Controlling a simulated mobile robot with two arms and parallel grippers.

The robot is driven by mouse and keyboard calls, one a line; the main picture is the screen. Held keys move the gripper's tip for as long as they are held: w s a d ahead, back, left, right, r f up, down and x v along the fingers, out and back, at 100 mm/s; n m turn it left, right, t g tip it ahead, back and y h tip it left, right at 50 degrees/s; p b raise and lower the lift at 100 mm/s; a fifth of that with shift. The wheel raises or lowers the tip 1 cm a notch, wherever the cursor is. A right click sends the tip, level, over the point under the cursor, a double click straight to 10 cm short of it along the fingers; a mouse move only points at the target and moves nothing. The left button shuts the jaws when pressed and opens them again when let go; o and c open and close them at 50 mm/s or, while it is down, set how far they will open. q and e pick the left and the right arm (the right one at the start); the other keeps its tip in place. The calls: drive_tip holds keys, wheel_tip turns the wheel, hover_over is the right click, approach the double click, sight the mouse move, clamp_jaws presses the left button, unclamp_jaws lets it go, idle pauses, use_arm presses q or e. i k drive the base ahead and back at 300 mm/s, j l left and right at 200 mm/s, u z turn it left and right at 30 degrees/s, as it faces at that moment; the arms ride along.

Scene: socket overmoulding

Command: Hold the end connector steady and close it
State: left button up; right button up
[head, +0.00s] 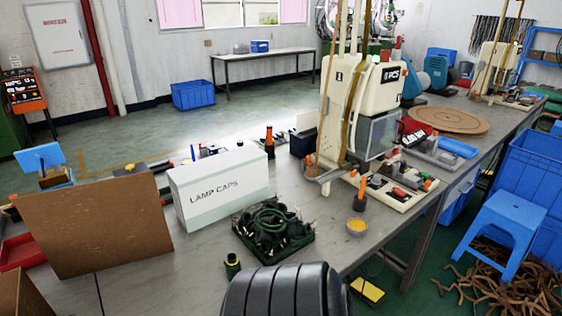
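No gripper of mine shows in the head view. I cannot pick out the end connector for certain. A small dark green and black piece (232,265) stands upright on the workbench (150,285), near its front. Just behind it to the right, a green tray (290,249) holds a tangled bundle of dark green cable with black socket-like parts (270,222). Whether any of these is open or closed is too small to tell. A large black ribbed shape at the bottom middle hides part of the bench's front.
A white LAMP CAPS box (222,190) stands behind the tray, with a brown board (95,228) upright at left. A cream moulding machine (345,105) stands at back right, near a shallow parts tray (390,190) and a yellow-filled cup (356,226). Bare bench lies left of the tray.

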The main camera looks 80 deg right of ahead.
sight(233, 266)
drive_tip(key=z, duration=0.5)
drive_tip(key=i+z, duration=0.15)
drive_tip(key=z, duration=0.35)
drive_tip(key=j+z, duration=0.1)
drive_tip(key=z, duration=0.4)
drive_tip(key=i+j+z, duration=0.1)
drive_tip(key=z, duration=0.9)
drive_tip(key=i+j+z, duration=0.15)
drive_tip(key=j, duration=0.15)
drive_tip(key=k+l, duration=0.05)
